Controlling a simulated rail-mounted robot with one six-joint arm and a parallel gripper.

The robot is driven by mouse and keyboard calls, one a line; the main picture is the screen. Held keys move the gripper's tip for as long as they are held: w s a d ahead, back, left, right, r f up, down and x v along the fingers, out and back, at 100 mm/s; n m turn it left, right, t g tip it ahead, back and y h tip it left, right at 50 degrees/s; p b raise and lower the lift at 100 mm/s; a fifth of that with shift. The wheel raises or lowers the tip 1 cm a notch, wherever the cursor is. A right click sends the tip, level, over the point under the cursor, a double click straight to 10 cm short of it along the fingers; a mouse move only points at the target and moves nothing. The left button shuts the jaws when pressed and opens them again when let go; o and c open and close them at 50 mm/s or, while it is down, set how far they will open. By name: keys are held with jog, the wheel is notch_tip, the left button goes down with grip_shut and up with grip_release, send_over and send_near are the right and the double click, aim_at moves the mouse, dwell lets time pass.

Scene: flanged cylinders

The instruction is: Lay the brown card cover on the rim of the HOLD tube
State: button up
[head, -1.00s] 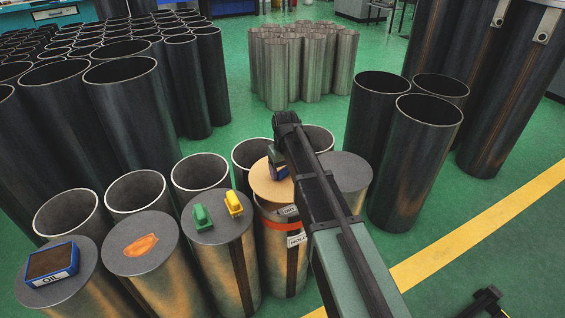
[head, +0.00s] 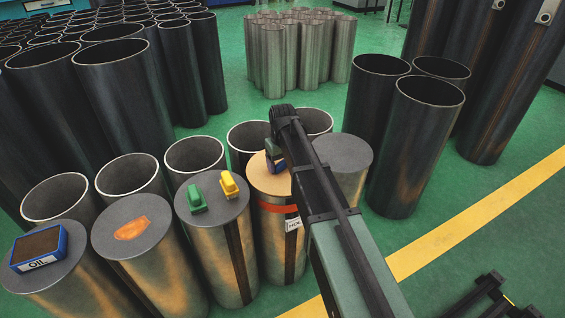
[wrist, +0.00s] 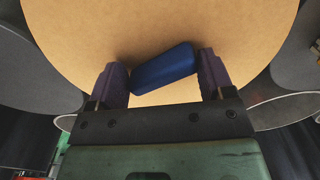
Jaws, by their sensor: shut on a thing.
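The brown card cover (head: 262,182) is a flat tan disc with a blue grip block (wrist: 165,68) on top. My gripper (head: 277,162) is shut on that block, which sits slanted between the two fingers in the wrist view. The cover is level over the top of the HOLD tube (head: 268,240), a metal tube with an orange band and a HOLD label (head: 293,225). No gap shows between cover and tube on the near side. The far right of the rim is hidden by my arm.
Left of the HOLD tube stand tubes with grey lids: one bears a green clip (head: 196,198) and a yellow clip (head: 229,184), one an orange patch (head: 132,229), one a blue OIL box (head: 38,247). A grey-lidded tube (head: 345,155) stands close right. Open tubes stand behind.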

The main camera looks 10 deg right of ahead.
aim_at(282, 161)
jog(key=shift+f+b, duration=0.55)
jog(key=shift+f, duration=0.15)
dwell(0.5)
jog(key=o, duration=0.9)
notch_tip(282, 161, up, 11)
jog(key=p, duration=1.1)
jog(key=shift+r, duration=0.1)
jog(key=shift+f, duration=0.2)
jog(key=s+m, duration=0.3)
jog(key=s, duration=2.1)
notch_tip(282, 161, up, 18)
jog(key=p, duration=1.7)
jog(key=shift+w+f, duration=0.15)
